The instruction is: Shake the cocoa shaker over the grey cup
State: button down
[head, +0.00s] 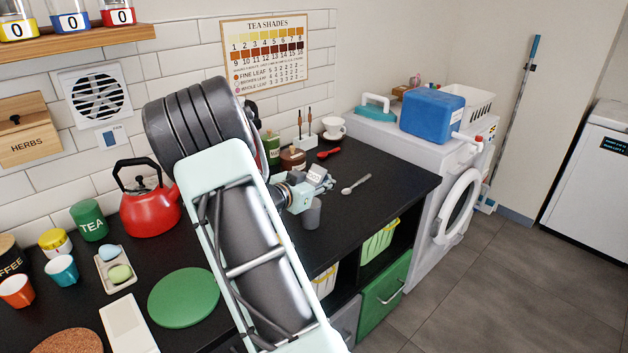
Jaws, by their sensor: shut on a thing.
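My arm reaches across the counter, and my gripper (322,182) is at its far end, above the black worktop. It is shut on a small grey thing with a pale label (314,174), which I take to be the cocoa shaker. The shaker is small and partly hidden by the fingers; its label is too small to read, and its exact tilt is unclear. The grey cup (312,214) stands upright on the worktop near its front edge, just below my gripper in the picture. The inside of the cup is not clearly visible.
A spoon (356,184) lies right of the cup, with a red spoon (329,153) behind. A brown jar (293,159), a green bottle (272,149) and a white cup (334,128) stand at the back. A red kettle (150,208) and green round mat (184,297) are left.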

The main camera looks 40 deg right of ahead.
notch_tip(320, 180, up, 4)
jog(key=p, duration=0.3)
jog(key=shift+f, duration=0.2)
notch_tip(320, 180, down, 4)
jog(key=shift+r, duration=0.2)
dwell(0.5)
